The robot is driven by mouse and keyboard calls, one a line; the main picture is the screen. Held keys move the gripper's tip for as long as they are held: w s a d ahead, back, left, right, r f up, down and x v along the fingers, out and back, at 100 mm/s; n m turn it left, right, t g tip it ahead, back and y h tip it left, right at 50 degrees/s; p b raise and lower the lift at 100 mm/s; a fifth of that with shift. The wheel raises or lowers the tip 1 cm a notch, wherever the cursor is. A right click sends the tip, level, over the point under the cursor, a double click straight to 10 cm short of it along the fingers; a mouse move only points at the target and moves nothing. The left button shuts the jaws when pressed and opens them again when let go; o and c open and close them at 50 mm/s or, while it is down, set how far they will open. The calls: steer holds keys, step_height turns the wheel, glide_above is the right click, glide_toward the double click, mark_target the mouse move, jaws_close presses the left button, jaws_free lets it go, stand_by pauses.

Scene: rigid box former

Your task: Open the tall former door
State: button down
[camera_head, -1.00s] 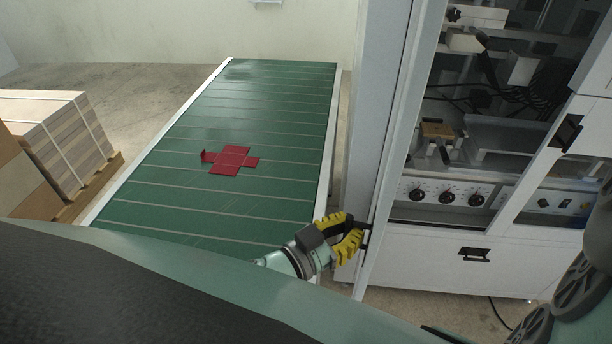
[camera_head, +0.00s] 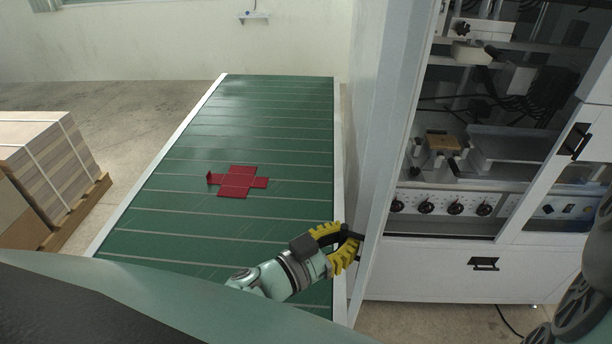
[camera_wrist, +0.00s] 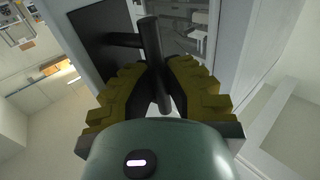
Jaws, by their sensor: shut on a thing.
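The tall former door (camera_head: 385,130) is a light grey framed panel standing open, seen nearly edge-on at the left of the white box former (camera_head: 420,270). My gripper (camera_head: 345,243) has yellow ribbed fingers and is at the door's lower part. In the wrist view my gripper (camera_wrist: 160,95) is shut on a dark bar handle (camera_wrist: 153,60), which passes between the fingers. The handle's mount joins the door on a dark plate (camera_wrist: 95,30). In the head view the handle is partly hidden by the fingers.
A green conveyor (camera_head: 260,130) with a flat red box blank (camera_head: 238,181) lies left of the door, close beside my arm. A strapped stack of board (camera_head: 45,150) stands on a pallet at far left. Knobs (camera_head: 455,208) and machinery show inside the former.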

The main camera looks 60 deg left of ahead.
steer(key=shift+s+a, duration=0.2)
steer(key=shift+s, duration=0.05)
steer(key=c, duration=1.3)
jaws_free()
steer(key=shift+s+a, duration=0.1)
steer(key=shift+o, duration=1.4)
